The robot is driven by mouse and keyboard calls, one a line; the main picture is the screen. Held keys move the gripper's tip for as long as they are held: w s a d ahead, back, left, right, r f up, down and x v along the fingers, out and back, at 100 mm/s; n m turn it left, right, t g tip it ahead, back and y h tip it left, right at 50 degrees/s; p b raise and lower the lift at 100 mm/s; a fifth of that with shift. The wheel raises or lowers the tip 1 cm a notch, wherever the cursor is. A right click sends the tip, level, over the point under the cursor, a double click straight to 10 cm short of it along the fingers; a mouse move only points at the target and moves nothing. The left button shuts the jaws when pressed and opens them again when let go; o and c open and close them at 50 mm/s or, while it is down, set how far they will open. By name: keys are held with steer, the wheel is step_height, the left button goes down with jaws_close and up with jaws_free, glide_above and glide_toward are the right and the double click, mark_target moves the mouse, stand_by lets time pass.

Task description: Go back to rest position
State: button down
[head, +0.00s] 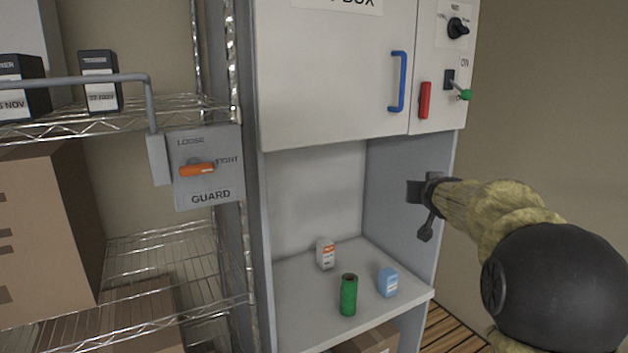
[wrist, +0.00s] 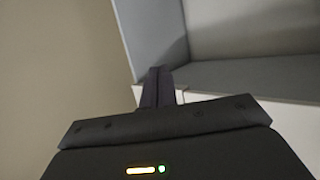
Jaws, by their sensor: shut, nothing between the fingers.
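My gripper (head: 418,190) is in the right half of the head view, in front of the right side wall of the cabinet's open bay. It is empty, and its fingers look closed together. In the wrist view the dark fingers (wrist: 157,88) stand side by side, with the grey bay wall and shelf behind them. Nothing is held between them. My arm comes in from the right edge of the head view.
The white cabinet (head: 330,80) has a blue handle (head: 397,82), a red handle (head: 425,100) and a green-tipped switch (head: 463,94). A green can (head: 348,295), a blue bottle (head: 387,282) and a white bottle (head: 325,254) stand on its shelf. Left is a wire rack with a guard panel (head: 208,168).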

steer(key=s+a+f+n+g+y, duration=0.1)
steer(key=s+a+f+g, duration=0.3)
steer(key=s+f, duration=0.5)
steer(key=s+a+f+g+y, duration=0.1)
steer(key=s+a+f+g, duration=0.2)
steer(key=s+a+f, duration=0.5)
steer(key=s+f+g, duration=0.2)
steer(key=s+f, duration=0.4)
steer(key=s, duration=0.3)
steer(key=s+f+n+g, duration=0.1)
steer(key=s+f+g, duration=0.1)
steer(key=s+f, duration=0.4)
steer(key=s, duration=0.2)
steer(key=shift+s+a+g+y, duration=0.25)
steer(key=shift+s+g+y, duration=0.05)
steer(key=shift+s+y, duration=0.1)
steer(key=shift+w, duration=0.1)
